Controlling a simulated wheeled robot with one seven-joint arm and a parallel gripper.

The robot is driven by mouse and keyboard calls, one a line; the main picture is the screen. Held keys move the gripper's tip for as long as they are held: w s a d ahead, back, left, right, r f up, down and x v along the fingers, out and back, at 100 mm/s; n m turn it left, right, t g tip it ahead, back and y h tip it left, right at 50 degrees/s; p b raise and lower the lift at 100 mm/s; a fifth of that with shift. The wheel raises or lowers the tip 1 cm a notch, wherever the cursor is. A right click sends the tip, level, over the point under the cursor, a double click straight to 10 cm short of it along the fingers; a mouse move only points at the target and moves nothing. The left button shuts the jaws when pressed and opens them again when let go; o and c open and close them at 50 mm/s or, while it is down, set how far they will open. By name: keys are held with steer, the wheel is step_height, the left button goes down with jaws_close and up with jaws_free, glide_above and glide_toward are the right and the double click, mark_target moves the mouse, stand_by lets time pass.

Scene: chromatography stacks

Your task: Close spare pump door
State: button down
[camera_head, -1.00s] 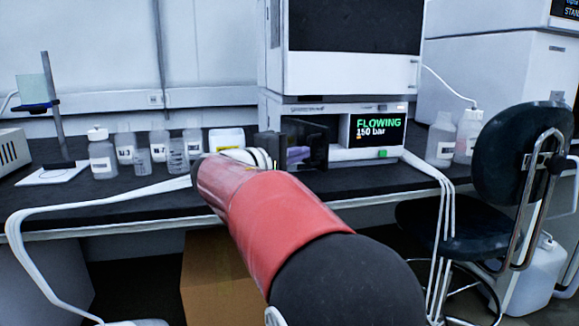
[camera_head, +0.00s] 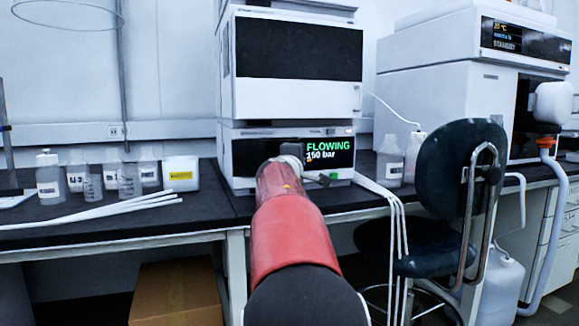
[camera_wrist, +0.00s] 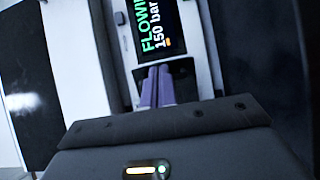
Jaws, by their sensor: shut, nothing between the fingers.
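In the head view a white pump module (camera_head: 240,180) sits on the bench under a larger module, its screen (camera_head: 330,152) reading FLOWING, 150 bar. A dark front panel (camera_head: 250,152) shows left of the screen; my arm hides part of it, and I cannot tell how far it stands open. No spare label is readable. My gripper (camera_wrist: 156,88) shows in the wrist view with its purple fingers shut together and empty, close in front of the pump's face beside the screen (camera_wrist: 158,25). Contact is unclear. In the head view my wrist largely hides the fingers.
A right-hand white stack (camera_head: 435,95) has a screen (camera_head: 500,37) apparently reading STANDBY. A dark chair (camera_head: 445,185) stands before the bench. Bottles (camera_head: 110,178) and a white box (camera_head: 181,174) stand left. White tubes (camera_head: 110,208) lie on the bench; others hang right of the pump.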

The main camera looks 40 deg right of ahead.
steer(key=p+x, duration=0.1)
steer(key=x, duration=0.5)
steer(key=shift+w+p, duration=0.3)
steer(key=shift+p, duration=0.05)
stand_by(0.3)
